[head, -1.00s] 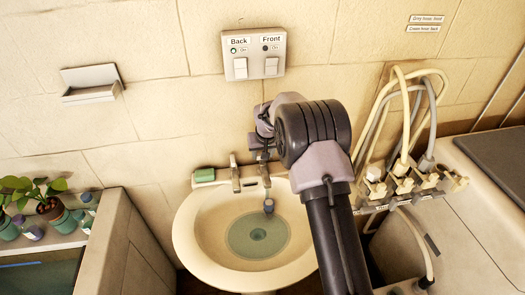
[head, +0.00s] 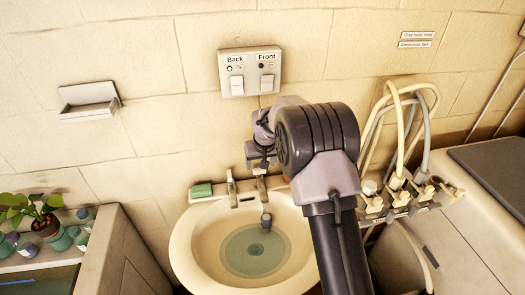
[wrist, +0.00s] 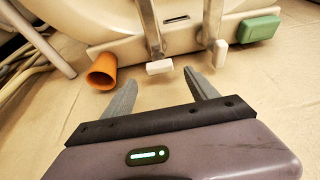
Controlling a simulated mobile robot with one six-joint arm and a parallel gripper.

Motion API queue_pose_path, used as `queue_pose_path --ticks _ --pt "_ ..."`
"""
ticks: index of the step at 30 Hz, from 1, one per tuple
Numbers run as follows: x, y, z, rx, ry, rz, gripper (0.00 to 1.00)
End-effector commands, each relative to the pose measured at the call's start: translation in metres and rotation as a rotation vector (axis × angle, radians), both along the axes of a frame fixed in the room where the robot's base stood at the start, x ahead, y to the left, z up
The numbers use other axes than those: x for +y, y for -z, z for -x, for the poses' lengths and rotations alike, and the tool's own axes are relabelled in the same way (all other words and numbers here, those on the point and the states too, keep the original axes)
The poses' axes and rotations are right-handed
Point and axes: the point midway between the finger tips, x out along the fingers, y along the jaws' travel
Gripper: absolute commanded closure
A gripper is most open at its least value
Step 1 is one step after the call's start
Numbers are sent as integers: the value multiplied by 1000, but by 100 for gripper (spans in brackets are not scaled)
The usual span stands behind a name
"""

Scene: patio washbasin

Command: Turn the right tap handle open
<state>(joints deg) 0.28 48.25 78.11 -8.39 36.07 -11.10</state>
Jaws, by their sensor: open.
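The washbasin (head: 185,250) has two metal taps at its back rim, the left tap (head: 231,188) and the right tap (head: 260,186). My gripper (head: 261,166) is above and at the right tap, its fingers partly hidden by the wrist. In the wrist view the basin is seen from the wall side, so the right tap (wrist: 151,30) is left of the other tap (wrist: 218,52). The right tap's pale handle (wrist: 159,67) lies just in front of and between the fingertips of my open gripper (wrist: 160,80), with no visible contact.
A green soap bar (head: 202,190) sits on the left back rim. An orange cup (wrist: 102,72) is beside the right tap. A wall switch box (head: 249,72) is above, and hoses on valves (head: 398,190) stand to the right. A plant shelf (head: 100,235) is at left.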

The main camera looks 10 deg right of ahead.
Motion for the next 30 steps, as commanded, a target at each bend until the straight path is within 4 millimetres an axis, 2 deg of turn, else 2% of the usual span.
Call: queue_pose_path --ticks 1,6,9,12,16,30 --pt "0 -19 6 -3 0 0 33" --pt "-1 -71 28 -3 0 0 33" --pt "-1 -94 38 -2 1 0 33" --pt "-1 -109 44 -1 1 0 33" --pt "-1 -117 49 0 0 0 33" --pt "0 -121 53 -3 7 -5 33"
